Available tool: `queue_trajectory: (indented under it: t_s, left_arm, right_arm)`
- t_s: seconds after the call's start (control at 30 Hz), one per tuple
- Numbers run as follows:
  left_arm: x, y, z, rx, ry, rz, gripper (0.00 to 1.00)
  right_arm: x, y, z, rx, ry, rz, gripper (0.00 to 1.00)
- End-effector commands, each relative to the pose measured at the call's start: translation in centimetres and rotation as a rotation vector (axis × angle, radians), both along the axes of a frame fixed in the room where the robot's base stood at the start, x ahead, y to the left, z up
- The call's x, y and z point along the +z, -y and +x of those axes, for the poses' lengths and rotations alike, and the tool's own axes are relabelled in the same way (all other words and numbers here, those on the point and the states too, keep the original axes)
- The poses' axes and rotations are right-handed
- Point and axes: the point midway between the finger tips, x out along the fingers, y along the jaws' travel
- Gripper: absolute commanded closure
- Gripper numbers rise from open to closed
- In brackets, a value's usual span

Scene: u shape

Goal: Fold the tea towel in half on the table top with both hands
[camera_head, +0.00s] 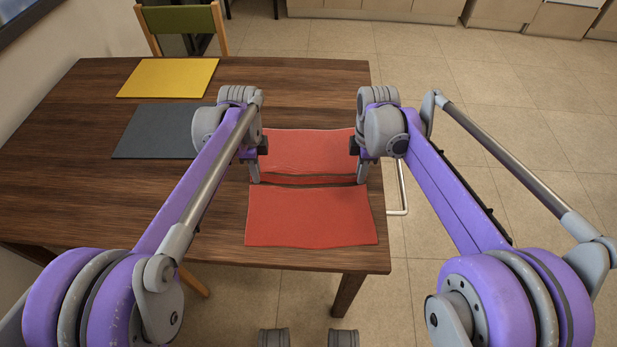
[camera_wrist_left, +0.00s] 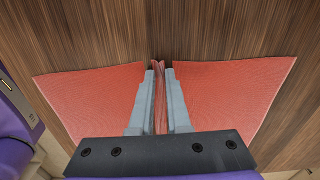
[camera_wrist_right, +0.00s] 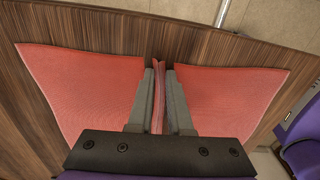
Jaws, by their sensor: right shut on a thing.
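The red tea towel (camera_head: 310,217) lies near the right end of the wooden table, its two halves spread nearly flat. A narrow ridge is pinched up across its middle. My left gripper (camera_head: 255,178) is at the ridge's left end and my right gripper (camera_head: 361,178) at its right end. In the left wrist view the fingers (camera_wrist_left: 160,98) close on the ridge of towel. In the right wrist view the fingers (camera_wrist_right: 159,98) also close on the ridge. Flat towel shows on both sides of the fingers in each wrist view.
A yellow mat (camera_head: 168,77) and a dark grey mat (camera_head: 155,131) lie on the wooden table (camera_head: 70,190) at the left. A green-backed chair (camera_head: 182,22) stands behind the table. The table's right edge is close to my right gripper. Bare tabletop lies left of the towel.

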Motion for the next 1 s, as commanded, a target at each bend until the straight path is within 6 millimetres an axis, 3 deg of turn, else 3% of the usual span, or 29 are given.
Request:
queue_trajectory:
  t_s: [0.13,0.77,1.0]
  left_arm:
    - [0.0,0.0,0.0,0.0,0.0,0.0,1.0]
    - [0.1,0.0,0.0,0.0,0.0,0.0,1.0]
    - [1.6,0.0,-0.1,0.0,0.005,0.0,1.0]
  right_arm:
    - [-0.1,0.0,0.0,0.0,0.0,0.0,1.0]
    - [0.0,0.0,0.0,0.0,0.0,0.0,1.0]
    - [1.5,0.0,-0.1,0.0,0.005,0.0,1.0]
